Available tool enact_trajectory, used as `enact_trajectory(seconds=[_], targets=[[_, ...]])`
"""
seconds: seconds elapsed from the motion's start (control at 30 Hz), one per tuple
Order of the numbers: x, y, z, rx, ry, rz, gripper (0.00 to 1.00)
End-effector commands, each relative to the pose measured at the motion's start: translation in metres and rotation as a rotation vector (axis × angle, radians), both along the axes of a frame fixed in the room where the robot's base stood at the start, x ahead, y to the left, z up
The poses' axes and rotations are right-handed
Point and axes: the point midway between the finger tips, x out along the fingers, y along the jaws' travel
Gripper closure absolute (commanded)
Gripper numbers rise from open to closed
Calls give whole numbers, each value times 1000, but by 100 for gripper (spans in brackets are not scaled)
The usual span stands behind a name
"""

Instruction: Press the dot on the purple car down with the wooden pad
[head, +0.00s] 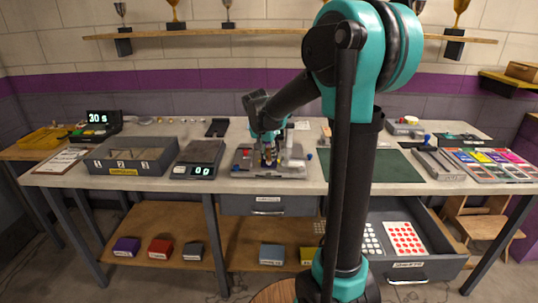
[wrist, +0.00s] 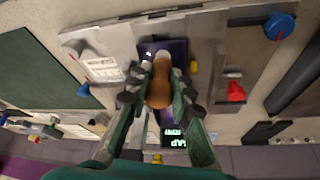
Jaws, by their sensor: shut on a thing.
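The wooden pad (wrist: 159,90), a rounded brown piece, sits between the fingers of my gripper (wrist: 160,80), which is shut on it. My gripper also shows in the head view (head: 267,148), low over the grey fixture (head: 243,165) in the middle of the bench. The purple car (wrist: 178,48) lies in the fixture, under and just beyond the pad in the wrist view. The pad and fingers cover part of the car. I cannot make out the dot, nor whether the pad touches the car.
The fixture has a red knob (wrist: 236,91) and a blue knob (wrist: 280,26). A scale reading 0 g (head: 200,171) and a grey bin (head: 130,165) stand to its left in the head view. A green mat (head: 395,168) lies to the right. A drawer (head: 408,265) below stands open.

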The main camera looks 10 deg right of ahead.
Motion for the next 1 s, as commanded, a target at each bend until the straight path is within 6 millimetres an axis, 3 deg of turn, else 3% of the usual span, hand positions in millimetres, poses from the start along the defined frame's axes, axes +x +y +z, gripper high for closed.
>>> enact_trajectory(seconds=[1.0], targets=[[0, 0, -6, 0, 0, 0, 100]])
